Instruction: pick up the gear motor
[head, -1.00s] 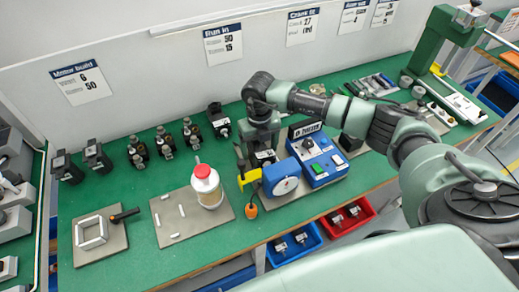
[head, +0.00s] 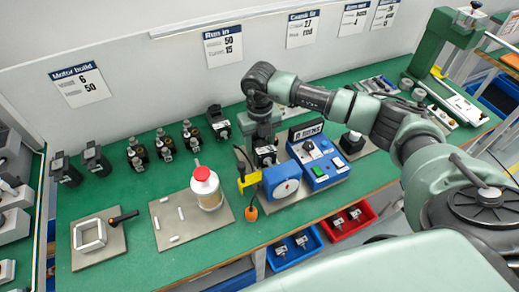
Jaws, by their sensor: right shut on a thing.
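My right gripper (head: 264,143) points down over the green bench. It is shut on a dark block with a pale label, which looks like a gear motor (head: 265,157), beside the blue test unit. The fingers are small and partly hidden by my wrist. I cannot tell whether the held motor is clear of the plate under it. Another dark motor with a pale face (head: 219,124) stands further left at the back. My left gripper is not in view.
A yellow clamp (head: 248,180) is in front. A red-capped jar (head: 206,188) stands left. Blue (head: 294,247) and red bins (head: 346,220) sit below the front edge.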

